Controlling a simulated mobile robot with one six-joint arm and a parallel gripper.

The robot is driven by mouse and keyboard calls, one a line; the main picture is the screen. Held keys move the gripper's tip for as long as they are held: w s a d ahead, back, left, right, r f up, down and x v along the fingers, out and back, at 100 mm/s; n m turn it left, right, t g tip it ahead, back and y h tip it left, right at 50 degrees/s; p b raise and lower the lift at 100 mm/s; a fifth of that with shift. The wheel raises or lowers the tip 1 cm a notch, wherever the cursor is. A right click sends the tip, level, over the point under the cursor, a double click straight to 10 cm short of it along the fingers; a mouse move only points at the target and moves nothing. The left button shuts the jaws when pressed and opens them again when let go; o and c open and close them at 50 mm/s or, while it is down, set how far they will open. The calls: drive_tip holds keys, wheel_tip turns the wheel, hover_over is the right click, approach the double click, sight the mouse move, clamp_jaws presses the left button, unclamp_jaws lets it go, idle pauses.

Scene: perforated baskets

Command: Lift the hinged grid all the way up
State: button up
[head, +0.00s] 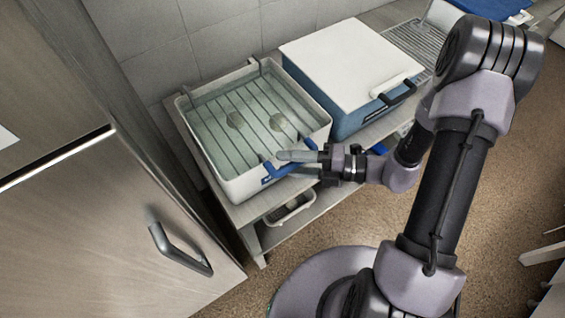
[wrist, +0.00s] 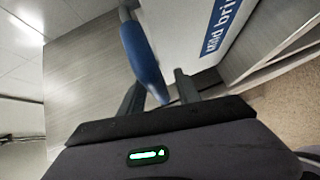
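The hinged grid (head: 216,137) of dark bars lies flat across the top of a white basin (head: 322,126) filled with clear liquid. Two pale round lumps (head: 278,121) show beneath the bars. A blue handle (head: 272,172) sits at the grid's front edge, above the basin's front wall. My gripper (head: 300,156) is at this handle, reaching in from the right. In the wrist view the blue handle (wrist: 143,55) runs between my two dark fingers, with a gap beside the right finger. Whether the left finger touches it is unclear.
A blue box with a white lid (head: 345,60) and dark handle stands close on the right. A grey cabinet door with a handle (head: 180,250) is on the left. A small tray (head: 290,208) sits on the shelf below. The tiled wall is behind.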

drive_tip(key=shift+x, duration=0.9)
clamp_jaws()
drive_tip(key=shift+s, duration=0.1)
drive_tip(key=shift+d, duration=0.15)
idle(0.5)
